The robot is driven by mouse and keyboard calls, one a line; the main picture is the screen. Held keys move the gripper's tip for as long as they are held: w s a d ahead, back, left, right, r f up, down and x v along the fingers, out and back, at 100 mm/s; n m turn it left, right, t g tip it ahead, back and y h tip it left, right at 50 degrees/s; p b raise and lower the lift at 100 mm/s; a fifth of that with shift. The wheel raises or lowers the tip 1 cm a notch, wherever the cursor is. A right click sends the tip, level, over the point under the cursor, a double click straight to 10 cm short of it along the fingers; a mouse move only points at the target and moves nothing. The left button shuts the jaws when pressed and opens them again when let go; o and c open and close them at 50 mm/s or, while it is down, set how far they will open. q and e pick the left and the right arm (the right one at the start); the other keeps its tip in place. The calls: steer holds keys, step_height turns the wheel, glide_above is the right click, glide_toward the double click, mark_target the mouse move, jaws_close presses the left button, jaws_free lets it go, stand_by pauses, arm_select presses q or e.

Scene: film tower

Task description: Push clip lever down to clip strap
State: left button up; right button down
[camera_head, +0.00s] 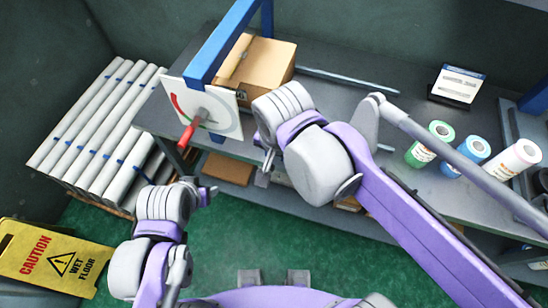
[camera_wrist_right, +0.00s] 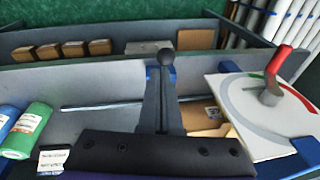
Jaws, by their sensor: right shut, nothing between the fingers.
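A red-handled lever (camera_head: 187,137) sticks out from a white dial panel (camera_head: 226,122) with a red and green arc, fixed to a blue frame (camera_head: 222,42). In the right wrist view the red lever (camera_wrist_right: 279,64) is at the upper right, beside my fingers. A cardboard box (camera_head: 268,66) stands behind the panel; I cannot make out a separate strap or clip. My right gripper (camera_head: 267,165) is right of the panel, apart from the lever; its dark fingers (camera_wrist_right: 165,75) are shut and empty. My left gripper (camera_head: 207,191) is below the lever, its jaws unclear.
Green, blue and white rolls (camera_head: 430,143) and a small sign (camera_head: 456,85) stand on the grey bench (camera_head: 345,115) at the right. Long white rolls (camera_head: 95,130) lie at the left. A yellow wet-floor sign (camera_head: 52,258) is at the lower left. Green floor (camera_head: 225,230) is open in front.

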steer(key=shift+v, duration=1.05)
steer(key=shift+s+f, duration=0.1)
steer(key=shift+s, duration=0.05)
steer(key=s+d+f+n+t, duration=0.1)
steer(key=d+f+n, duration=0.1)
steer(key=d+f, duration=0.3)
steer(key=s+d+f+n+t, duration=0.2)
steer(key=d+f, duration=0.3)
steer(key=d, duration=0.7)
steer(key=shift+s+d+f+n+h, duration=0.3)
steer(key=shift+d+f+n, duration=0.05)
steer(key=shift+f+n, duration=0.05)
stand_by(0.5)
